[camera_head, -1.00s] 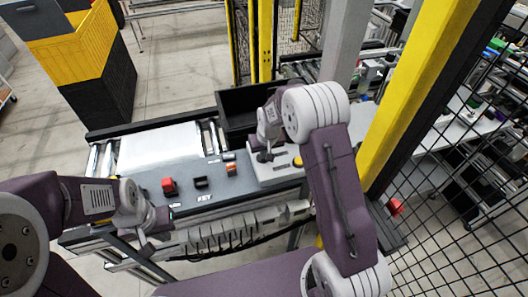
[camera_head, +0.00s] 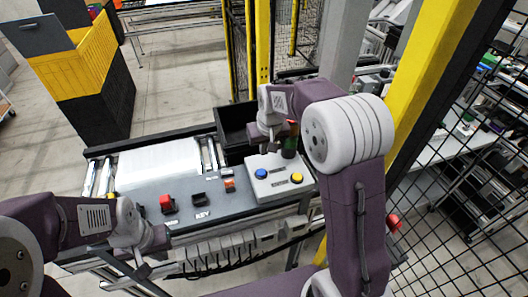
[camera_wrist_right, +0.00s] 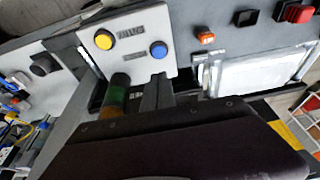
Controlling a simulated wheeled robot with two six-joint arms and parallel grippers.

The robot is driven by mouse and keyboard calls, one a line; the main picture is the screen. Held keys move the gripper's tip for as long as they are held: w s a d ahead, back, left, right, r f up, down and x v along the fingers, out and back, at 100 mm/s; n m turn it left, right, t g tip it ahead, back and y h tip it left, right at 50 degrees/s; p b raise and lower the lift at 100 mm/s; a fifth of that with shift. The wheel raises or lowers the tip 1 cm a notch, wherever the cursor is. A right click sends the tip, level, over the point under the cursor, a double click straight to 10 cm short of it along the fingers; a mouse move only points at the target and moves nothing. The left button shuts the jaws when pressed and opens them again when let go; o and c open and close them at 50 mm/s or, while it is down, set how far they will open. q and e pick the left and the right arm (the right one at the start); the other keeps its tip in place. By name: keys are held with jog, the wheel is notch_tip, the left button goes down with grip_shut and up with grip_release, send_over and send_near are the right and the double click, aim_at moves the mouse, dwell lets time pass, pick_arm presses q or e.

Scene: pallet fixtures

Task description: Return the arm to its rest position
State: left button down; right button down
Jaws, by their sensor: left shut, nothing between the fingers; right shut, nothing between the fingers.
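My right arm (camera_head: 360,200) reaches over from the right, bent at the elbow. Its gripper (camera_head: 271,146) is shut and empty, apart from and above the far side of a pale control box (camera_head: 280,187). The box has a blue button (camera_head: 261,173) and a yellow button (camera_head: 296,177). In the right wrist view the shut fingers (camera_wrist_right: 157,93) show near the box's edge, with the blue button (camera_wrist_right: 158,49) and yellow button (camera_wrist_right: 104,40) uncovered. My left gripper (camera_head: 143,277) is low at the left, in front of the conveyor, shut and empty.
A grey panel (camera_head: 190,220) carries a red button (camera_head: 167,204), a black switch and an orange switch. A dark bin (camera_head: 232,120) and a green-and-red signal light (camera_head: 290,145) stand behind the box. A yellow post (camera_head: 425,90) and mesh fence (camera_head: 470,180) bound the right side.

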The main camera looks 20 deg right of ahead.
jog(key=shift+s, duration=0.1)
dwell(0.3)
jog(key=s+d+f+g+b, duration=0.1)
jog(key=s+f+b, duration=0.3)
jog(key=s+f, duration=0.4)
jog(key=s+f+g+b, duration=0.1)
jog(key=s+f+b, duration=0.4)
jog(key=s+f, duration=0.4)
jog(key=s, duration=0.4)
jog(key=shift+s+d+f+m+b, duration=0.15)
jog(key=shift+s+d+m+b, duration=0.15)
jog(key=shift+s+d, duration=0.1)
